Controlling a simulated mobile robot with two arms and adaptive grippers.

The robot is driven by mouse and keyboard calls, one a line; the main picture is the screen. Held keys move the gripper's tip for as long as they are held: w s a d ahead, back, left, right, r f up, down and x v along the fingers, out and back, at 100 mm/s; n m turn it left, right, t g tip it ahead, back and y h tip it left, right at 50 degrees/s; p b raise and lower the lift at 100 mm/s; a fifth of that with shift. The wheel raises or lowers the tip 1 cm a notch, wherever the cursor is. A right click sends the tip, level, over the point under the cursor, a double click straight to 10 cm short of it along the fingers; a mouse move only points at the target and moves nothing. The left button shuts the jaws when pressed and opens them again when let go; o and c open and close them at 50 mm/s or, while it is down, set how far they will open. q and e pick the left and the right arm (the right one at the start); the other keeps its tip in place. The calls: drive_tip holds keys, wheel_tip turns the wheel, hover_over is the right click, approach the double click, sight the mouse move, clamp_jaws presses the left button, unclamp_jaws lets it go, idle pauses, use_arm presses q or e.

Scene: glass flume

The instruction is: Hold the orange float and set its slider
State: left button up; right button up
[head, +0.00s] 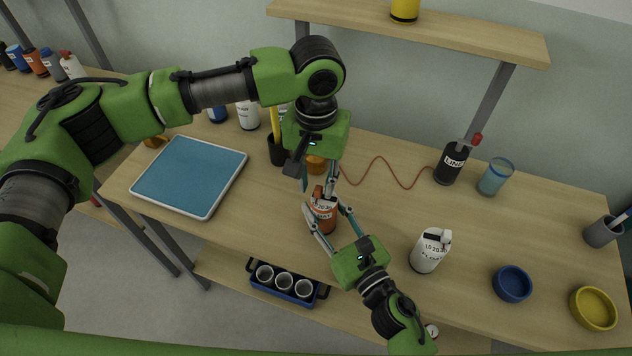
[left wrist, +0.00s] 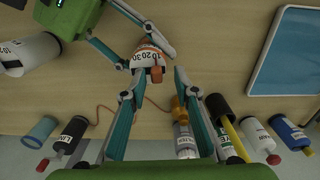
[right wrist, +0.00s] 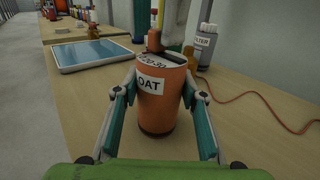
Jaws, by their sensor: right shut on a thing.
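The orange float (head: 325,214) stands upright on the bench, with part of its label readable as "OAT" in the right wrist view (right wrist: 160,108). My right gripper (right wrist: 158,100) is shut around its sides. A scale marked 10, 20, 30 is on top, with an orange slider knob (left wrist: 156,74) standing up from it. I cannot tell which mark the slider is at. My left gripper (left wrist: 154,84) is open above the float, its fingertips on either side of the slider and apart from it. The slider also shows in the right wrist view (right wrist: 154,40).
A white bottle-like float (head: 429,252) stands right of my right gripper. A black LINE bottle (head: 452,165) with a red cord and a blue-green cup (head: 495,177) stand behind. A blue tray (head: 190,176) lies left. Blue (head: 511,284) and yellow (head: 594,308) bowls are at right.

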sight(316, 187)
use_arm(q)
wheel_tip(316, 187, up, 11)
idle(0.3)
drive_tip(key=shift+r, duration=0.1)
use_arm(e)
drive_tip(key=o, duration=1.3)
